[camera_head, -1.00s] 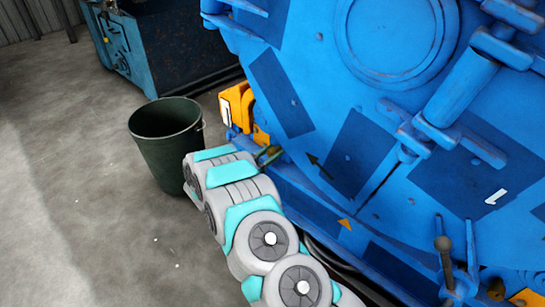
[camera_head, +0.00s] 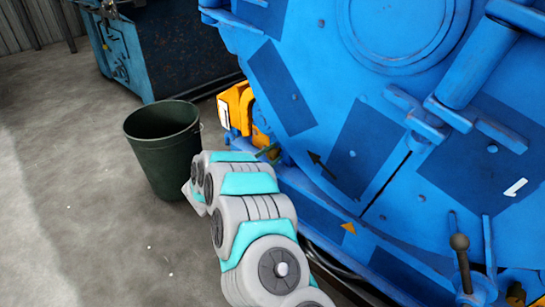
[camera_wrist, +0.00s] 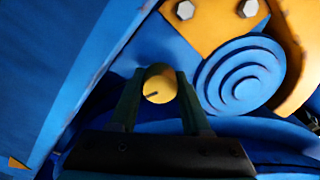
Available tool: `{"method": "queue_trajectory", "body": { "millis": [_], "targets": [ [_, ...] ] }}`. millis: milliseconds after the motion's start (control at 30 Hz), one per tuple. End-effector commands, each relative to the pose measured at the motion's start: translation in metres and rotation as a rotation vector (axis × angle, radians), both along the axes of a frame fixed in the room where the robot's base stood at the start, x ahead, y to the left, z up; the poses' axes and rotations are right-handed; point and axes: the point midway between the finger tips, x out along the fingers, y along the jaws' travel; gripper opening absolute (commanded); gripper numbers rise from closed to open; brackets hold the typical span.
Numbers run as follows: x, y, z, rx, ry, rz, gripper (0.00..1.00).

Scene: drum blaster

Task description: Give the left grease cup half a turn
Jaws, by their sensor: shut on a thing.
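The left grease cup shows in the wrist view as a round yellow cap (camera_wrist: 159,88) with a dark line across its face. My gripper (camera_wrist: 160,82) has its two dark fingers on either side of the cap and is shut on it. The line on the cap lies near level, tilted slightly. In the head view my gripper (camera_head: 268,152) is small at the lower left edge of the blue machine (camera_head: 400,75), and the cup cannot be made out there.
Beside the cap are a ringed blue disc (camera_wrist: 240,75) and a yellow bolted plate (camera_wrist: 208,22). A dark green bucket (camera_head: 165,150) stands on the floor left of my arm. A lever with a ball knob (camera_head: 459,242) stands at the lower right.

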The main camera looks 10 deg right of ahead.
Motion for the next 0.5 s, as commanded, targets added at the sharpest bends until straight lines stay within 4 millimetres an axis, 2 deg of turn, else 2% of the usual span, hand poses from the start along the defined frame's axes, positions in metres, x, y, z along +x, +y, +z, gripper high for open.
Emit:
{"method": "queue_trajectory", "body": {
  "millis": [500],
  "targets": [
    [-0.0017,-0.0001,-0.0029,0.291,-0.393,-0.002,0.0]
  ]
}}
